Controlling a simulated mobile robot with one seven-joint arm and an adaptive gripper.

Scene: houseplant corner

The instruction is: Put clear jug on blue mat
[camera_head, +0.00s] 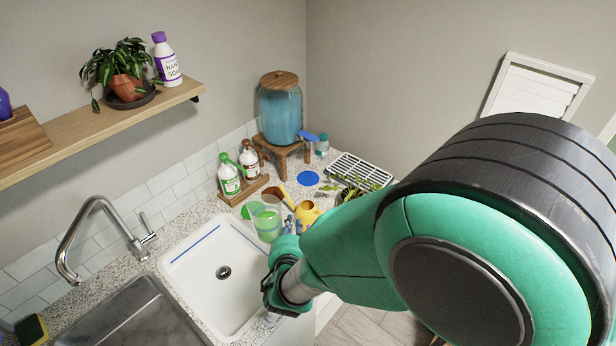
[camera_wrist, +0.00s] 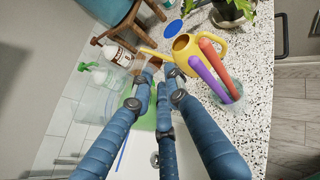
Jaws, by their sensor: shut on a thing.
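The clear jug (camera_head: 266,222), see-through with a green tint low down, is by the sink's back right corner in the head view. It also shows at the left of my fingers in the wrist view (camera_wrist: 97,103). My gripper (camera_head: 289,224) is shut on the jug at its right side; its blue fingers fill the middle of the wrist view (camera_wrist: 152,88). I cannot tell whether the jug touches the counter. The round blue mat (camera_head: 308,178) lies bare on the counter behind the jug, and is at the top of the wrist view (camera_wrist: 173,28).
A yellow watering can (camera_head: 307,212) stands between the jug and the rack side. A green round mat (camera_head: 252,209), bottles on a wooden tray (camera_head: 243,190), a dispenser on a wooden stand (camera_head: 283,148), a drying rack (camera_head: 358,170) and the white sink (camera_head: 215,270) are around.

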